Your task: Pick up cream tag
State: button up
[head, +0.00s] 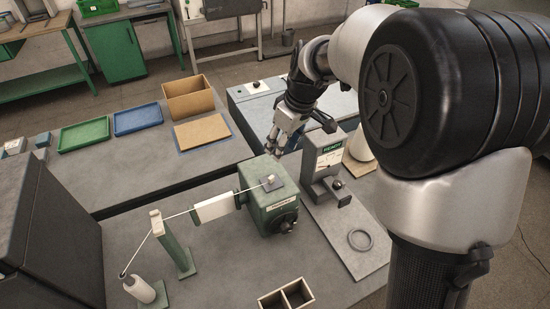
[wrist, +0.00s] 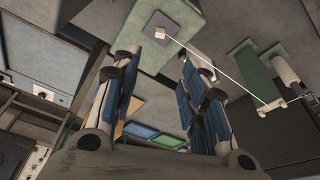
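A small pale piece (head: 268,182) sits on a dark pad on top of the green winder housing (head: 262,205); it looks like the cream tag, but it is too small to be sure. It also shows in the wrist view (wrist: 160,32), with a white thread running from beside it. My gripper (head: 275,147) is behind the housing in the head view, apart from the pale piece. In the wrist view its blue-padded fingers (wrist: 160,85) are spread, with nothing between them.
A white yarn package (head: 215,207) and a green thread post (head: 177,248) stand left of the housing. A grey stand with a green READY screen (head: 330,157) is close on the right. Blue (head: 137,119) and green (head: 84,134) trays lie behind. A divided box (head: 286,295) is in front.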

jog(key=b, duration=0.2)
send_over(271, 177)
jog(key=s, duration=0.1)
jog(key=f, duration=1)
jog(key=shift+s+d+f, duration=0.2)
jog(key=shift+d+f, duration=0.05)
jog(key=shift+d, duration=0.15)
jog(key=shift+d+b+x, duration=0.15)
jog(key=shift+b+x, duration=0.2)
jog(key=shift+x, duration=1)
jog(key=shift+d+b+x, duration=0.1)
jog(key=shift+b+x, duration=0.25)
jog(key=shift+x, duration=1)
jog(key=c, duration=0.8)
